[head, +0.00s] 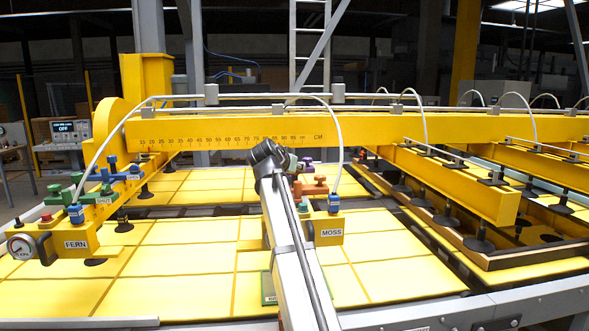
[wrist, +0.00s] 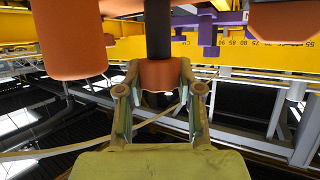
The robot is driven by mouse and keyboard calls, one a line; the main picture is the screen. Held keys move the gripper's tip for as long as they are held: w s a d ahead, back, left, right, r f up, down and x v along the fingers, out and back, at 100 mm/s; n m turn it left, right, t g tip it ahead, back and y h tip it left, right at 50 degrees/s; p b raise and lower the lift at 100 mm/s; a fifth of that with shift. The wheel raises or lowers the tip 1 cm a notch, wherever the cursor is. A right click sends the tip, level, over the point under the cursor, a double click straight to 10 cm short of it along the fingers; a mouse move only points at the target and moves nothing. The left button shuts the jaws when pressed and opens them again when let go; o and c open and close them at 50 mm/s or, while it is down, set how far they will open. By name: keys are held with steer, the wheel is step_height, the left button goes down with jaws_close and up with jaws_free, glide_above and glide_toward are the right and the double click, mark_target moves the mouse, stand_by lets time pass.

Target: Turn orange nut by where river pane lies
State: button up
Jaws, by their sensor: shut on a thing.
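In the wrist view, my gripper (wrist: 160,80) is shut on an orange nut (wrist: 160,74) below a dark rod. A larger orange cylinder (wrist: 72,40) hangs to the left and another orange part (wrist: 283,20) is at the upper right, both apart from the fingers. In the head view, orange fittings (head: 315,187) sit above the MOSS block (head: 329,230), just right of my arm; the fingers themselves are hidden there. Yellow panes (head: 180,232) lie below the lifter. A green tag (head: 268,288) is partly covered by my arm, its word unreadable; I cannot tell which pane is river.
The FERN block (head: 75,245) has a gauge (head: 22,247), green and blue fittings. A yellow beam (head: 250,132) with a ruler scale spans the back, with hoses above. Yellow side arms with suction cups (head: 478,240) stand right. Purple fittings (wrist: 210,25) are close by the nut.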

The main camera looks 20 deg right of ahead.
steer(key=shift+s+d+n+t+y, duration=0.1)
steer(key=shift+n+t+y, duration=0.2)
steer(key=shift+n+t, duration=0.1)
steer(key=shift+n+t+y, duration=0.5)
steer(key=shift+n+y, duration=0.1)
steer(key=n+t+y, duration=0.1)
steer(key=n+y, duration=0.1)
steer(key=shift+d+n, duration=0.1)
steer(key=shift+n, duration=0.2)
steer(key=n+y+b, duration=0.1)
steer(key=n+y, duration=0.1)
steer(key=n+t+y+b, duration=0.1)
steer(key=n+y, duration=0.1)
steer(key=y, duration=0.1)
steer(key=shift+d+f+t+y+b, duration=0.1)
steer(key=shift+t+y+b, duration=0.2)
steer(key=shift+b, duration=0.05)
steer(key=n+y+b, duration=0.2)
steer(key=n+g+y+b, duration=0.1)
steer(key=n+y+b, duration=0.2)
steer(key=n+y, duration=0.1)
steer(key=shift+w+b, duration=0.3)
steer(key=shift+b, duration=0.1)
steer(key=n+g+y+b, duration=0.4)
steer(key=n+y, duration=0.1)
steer(key=shift+s+r+n+g+y+p, duration=0.15)
steer(key=shift+r+n+g+y+p, duration=0.1)
steer(key=shift+n+g+y+p, duration=0.6)
steer(key=shift+n+g+p, duration=0.55)
steer(key=shift+p, duration=0.1)
